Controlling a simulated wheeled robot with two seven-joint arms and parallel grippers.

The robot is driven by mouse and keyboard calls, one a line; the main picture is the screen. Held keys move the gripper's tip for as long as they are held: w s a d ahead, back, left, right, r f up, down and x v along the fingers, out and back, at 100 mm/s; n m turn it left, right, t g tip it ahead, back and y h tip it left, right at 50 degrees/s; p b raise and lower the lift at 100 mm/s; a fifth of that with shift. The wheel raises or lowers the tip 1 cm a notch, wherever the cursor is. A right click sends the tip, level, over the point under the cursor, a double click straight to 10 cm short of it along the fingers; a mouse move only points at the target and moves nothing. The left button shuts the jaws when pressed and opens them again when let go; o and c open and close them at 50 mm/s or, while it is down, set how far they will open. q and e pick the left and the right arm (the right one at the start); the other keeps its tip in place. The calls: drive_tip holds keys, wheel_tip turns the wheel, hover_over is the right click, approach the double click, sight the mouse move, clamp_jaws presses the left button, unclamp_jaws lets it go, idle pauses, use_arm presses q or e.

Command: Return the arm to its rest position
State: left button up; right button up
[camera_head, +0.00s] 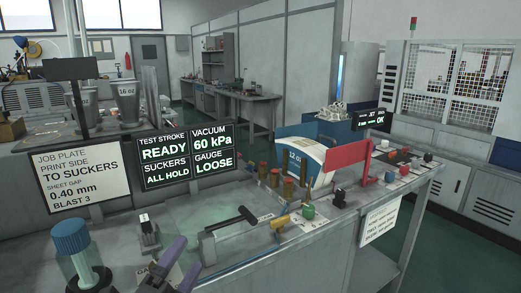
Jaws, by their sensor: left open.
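My left gripper (187,254) shows at the bottom of the head view, left of centre, with two purple fingers spread apart. It is open and I see nothing between the fingers. It is in front of the grey work table (312,262), near a small black-and-metal device (149,232) on its left. My right gripper is out of the picture.
A blue-capped clear jar (72,238) stands at the lower left. A black-handled lever fixture (228,226) lies right of the gripper. Signs (88,176) and screens (163,155) stand behind. A white-blue sheet piece (300,160) and red panel (345,154) stand farther right.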

use_arm(q)
drive_tip(key=s+a+f+n+g+y, duration=0.3)
drive_tip(key=s+f+n+g+y, duration=0.2)
drive_tip(key=f+n, duration=0.3)
drive_tip(key=s+a+f+n+g+y, duration=0.2)
drive_tip(key=s+f+n+g+y, duration=0.2)
drive_tip(key=f+n, duration=0.4)
drive_tip(key=s+d+f+n+g+h, duration=0.1)
drive_tip(key=s+f+n+g, duration=0.1)
drive_tip(key=s+f+g, duration=0.35)
drive_tip(key=s+d+f+n+g, duration=0.1)
drive_tip(key=s+f+n+g, duration=0.15)
drive_tip(key=s, duration=0.55)
drive_tip(key=s+f+m+g, duration=0.1)
drive_tip(key=s+f, duration=0.2)
drive_tip(key=f, duration=1.5)
drive_tip(key=s+a+f+g, duration=0.1)
drive_tip(key=s+a+f, duration=0.2)
drive_tip(key=s+f, duration=0.6)
drive_tip(key=s, duration=0.4)
drive_tip(key=shift+a+f, duration=0.15)
drive_tip(key=shift+a, duration=0.15)
drive_tip(key=shift+s+m, duration=0.15)
drive_tip(key=shift+m, duration=0.1)
